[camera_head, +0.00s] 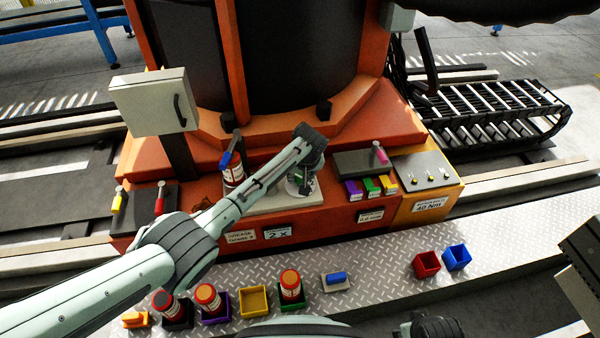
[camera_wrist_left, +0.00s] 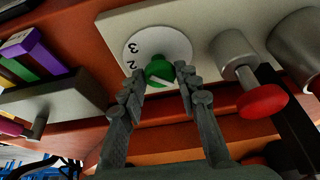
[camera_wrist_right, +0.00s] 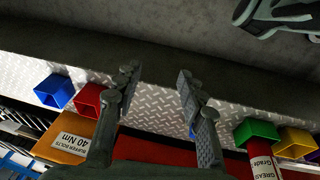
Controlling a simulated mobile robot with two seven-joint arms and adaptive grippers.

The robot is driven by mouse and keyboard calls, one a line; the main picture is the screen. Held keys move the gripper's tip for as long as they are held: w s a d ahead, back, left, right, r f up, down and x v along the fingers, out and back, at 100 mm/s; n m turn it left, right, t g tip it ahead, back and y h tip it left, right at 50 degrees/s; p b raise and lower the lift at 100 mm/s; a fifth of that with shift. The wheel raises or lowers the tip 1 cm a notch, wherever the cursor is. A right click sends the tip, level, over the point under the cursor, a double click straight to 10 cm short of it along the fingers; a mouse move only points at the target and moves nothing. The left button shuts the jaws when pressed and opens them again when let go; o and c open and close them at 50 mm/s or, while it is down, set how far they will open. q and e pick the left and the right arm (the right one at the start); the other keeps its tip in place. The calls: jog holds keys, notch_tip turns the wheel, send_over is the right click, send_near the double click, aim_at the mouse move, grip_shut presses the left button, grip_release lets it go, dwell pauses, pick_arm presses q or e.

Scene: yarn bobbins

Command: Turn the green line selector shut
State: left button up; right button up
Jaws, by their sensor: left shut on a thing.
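The green line selector (camera_wrist_left: 159,68) is a round green knob with a white mark. It sits on a white dial (camera_wrist_left: 174,40) where the numbers 2 and 3 can be read. My left gripper (camera_wrist_left: 161,80) has its fingers on both sides of the knob, shut on it. In the head view my left gripper (camera_head: 304,178) is over the pale panel (camera_head: 278,202), and it hides most of the knob. My right gripper (camera_wrist_right: 157,82) is open, with nothing between its fingers.
Beside the dial are a silver fitting with a red cap (camera_wrist_left: 262,101) and another grey cylinder (camera_wrist_left: 298,42). Coloured bins, such as the yellow bin (camera_head: 253,301), line the tread plate (camera_head: 385,275).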

pick_arm(q)
jog(key=n+b, duration=0.1)
jog(key=n, duration=0.1)
jog(key=n+y+b, duration=0.1)
jog(key=n+g+b, duration=0.1)
jog(key=n+b, duration=0.1)
jog(key=shift+w+d+f+n+y, duration=0.1)
jog(key=shift+d+f+n+y, duration=0.2)
jog(key=shift+y, duration=0.1)
jog(key=n+b, duration=0.3)
jog(key=shift+r+g+y+b, duration=0.25)
jog(key=shift+g+y+b, duration=0.05)
jog(key=shift+g+y, duration=0.1)
pick_arm(e)
notch_tip(320, 180, up, 17)
jog(key=t+h, duration=0.1)
pick_arm(q)
jog(key=shift+w+a+r, duration=0.1)
pick_arm(e)
jog(key=shift+w+a+r+t+y, duration=0.3)
jog(key=shift+w+a+t, duration=0.3)
jog(key=shift+w, duration=0.25)
jog(key=shift+w+a+r+t+y, duration=0.25)
jog(key=shift+w+a+t, duration=0.15)
jog(key=shift+w+a, duration=0.35)
jog(key=shift+d, duration=0.1)
pick_arm(q)
jog(key=o, duration=1.1)
jog(key=shift+o, duration=0.2)
jog(key=v, duration=1.2)
